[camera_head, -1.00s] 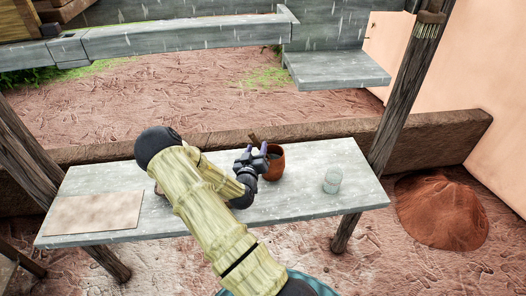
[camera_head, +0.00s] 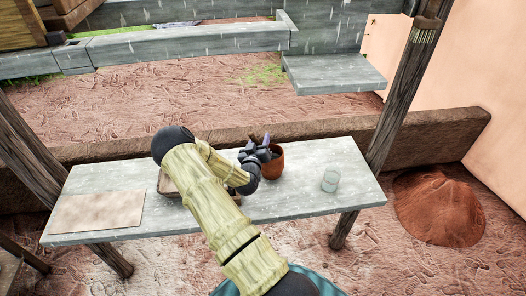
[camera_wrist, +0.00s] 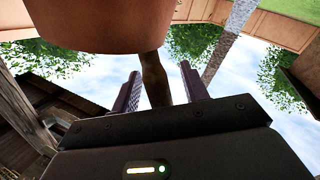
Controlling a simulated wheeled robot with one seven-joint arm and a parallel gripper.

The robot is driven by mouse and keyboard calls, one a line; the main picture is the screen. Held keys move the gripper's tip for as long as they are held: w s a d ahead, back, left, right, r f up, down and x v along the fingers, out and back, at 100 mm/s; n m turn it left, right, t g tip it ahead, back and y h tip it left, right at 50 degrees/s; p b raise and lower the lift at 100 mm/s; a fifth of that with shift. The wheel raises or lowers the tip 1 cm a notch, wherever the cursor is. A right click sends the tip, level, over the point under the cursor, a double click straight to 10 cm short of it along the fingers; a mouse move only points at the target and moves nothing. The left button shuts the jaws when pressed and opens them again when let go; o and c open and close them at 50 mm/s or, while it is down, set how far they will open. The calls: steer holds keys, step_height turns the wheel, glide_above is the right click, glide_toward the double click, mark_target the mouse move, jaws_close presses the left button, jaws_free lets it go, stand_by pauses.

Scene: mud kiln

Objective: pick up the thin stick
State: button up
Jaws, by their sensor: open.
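The thin stick (camera_wrist: 154,80) is dark brown and rises from the orange-brown clay pot (camera_head: 274,167) on the grey table. In the wrist view the picture is upside down, with the pot (camera_wrist: 90,25) at the top and the stick coming out past its rim. My gripper (camera_wrist: 161,88) is open, and the stick shows between its two fingers, with gaps on both sides. Whether the stick is at the same depth as the fingertips is hard to tell. In the head view my gripper (camera_head: 262,148) is at the pot's rim and hides most of the stick.
A clear glass (camera_head: 330,180) stands on the table (camera_head: 310,155) to the right of the pot. A flat tan board (camera_head: 98,211) lies at the left end. A brown object (camera_head: 167,185) is partly hidden behind my arm. A wooden post (camera_head: 395,110) rises beyond the right end.

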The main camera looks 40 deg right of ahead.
steer(key=shift+c, duration=0.5)
jaws_close()
steer(key=shift+r, duration=0.1)
step_height(320, 180, up, 18)
steer(key=b, duration=0.3)
steer(key=shift+d+f, duration=0.1)
steer(key=shift+f, duration=0.1)
step_height(320, 180, down, 11)
steer(key=m+p, duration=0.1)
steer(key=p, duration=0.1)
steer(key=shift+d+f+m, duration=0.15)
steer(key=shift+d+m, duration=0.05)
steer(key=shift+m, duration=0.1)
steer(key=shift+s, duration=0.1)
stand_by(0.3)
